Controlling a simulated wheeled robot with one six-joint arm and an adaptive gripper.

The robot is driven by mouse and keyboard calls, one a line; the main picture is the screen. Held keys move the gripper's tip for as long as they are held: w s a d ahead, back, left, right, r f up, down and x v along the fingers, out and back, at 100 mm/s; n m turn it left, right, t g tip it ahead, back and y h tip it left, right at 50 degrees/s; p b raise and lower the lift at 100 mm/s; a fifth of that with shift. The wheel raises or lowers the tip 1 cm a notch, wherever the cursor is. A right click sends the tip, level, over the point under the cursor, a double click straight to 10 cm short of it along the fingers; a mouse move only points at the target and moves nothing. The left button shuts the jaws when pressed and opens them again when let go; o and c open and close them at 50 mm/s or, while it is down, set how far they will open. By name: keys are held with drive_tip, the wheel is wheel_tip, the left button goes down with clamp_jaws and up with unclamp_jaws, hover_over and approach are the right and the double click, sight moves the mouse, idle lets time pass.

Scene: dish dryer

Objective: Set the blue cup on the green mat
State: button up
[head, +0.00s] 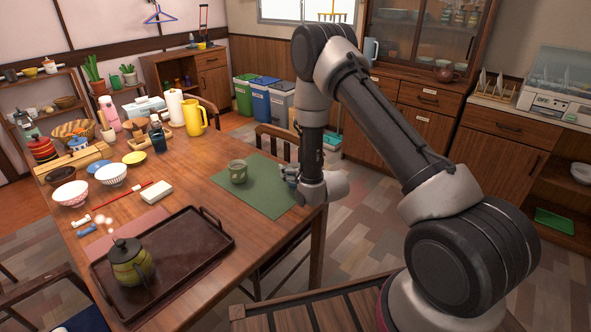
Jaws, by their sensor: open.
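The green mat (262,199) lies flat on the wooden table near its right edge. A small grey-green cup (238,172) stands upright on the mat, left of its middle. I see no clearly blue cup; I cannot tell whether this cup is the one meant. My gripper (289,173) is open, low over the right part of the mat, pointing left toward the cup with a gap between them. The fingers are small and partly hidden by my wrist, so what lies between or behind them is unclear.
Bowls (110,174), a white box (156,192) and a yellow pitcher (194,117) are left of and behind the mat. A chair (276,138) stands behind the table.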

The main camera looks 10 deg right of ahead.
drive_tip(key=v, duration=1.2)
drive_tip(key=s+d+r+m+g+h, duration=0.1)
drive_tip(key=s+d+r+g, duration=0.15)
drive_tip(key=r, duration=0.75)
drive_tip(key=s+d+r+g+h, duration=0.2)
drive_tip(key=d+r, duration=0.2)
drive_tip(key=r, duration=0.6)
drive_tip(key=s+d+r+g, duration=0.1)
drive_tip(key=s+r, duration=0.2)
drive_tip(key=s, duration=0.6)
drive_tip(key=s+d+r+m+g, duration=0.1)
drive_tip(key=s+r, duration=0.3)
drive_tip(key=s, duration=0.5)
drive_tip(key=s+d+r+g, duration=0.3)
drive_tip(key=s, duration=0.7)
drive_tip(key=shift+r+m+h, duration=0.3)
drive_tip(key=shift+r+m, duration=0.1)
drive_tip(key=shift+a+g, duration=0.1)
drive_tip(key=shift+g, duration=0.15)
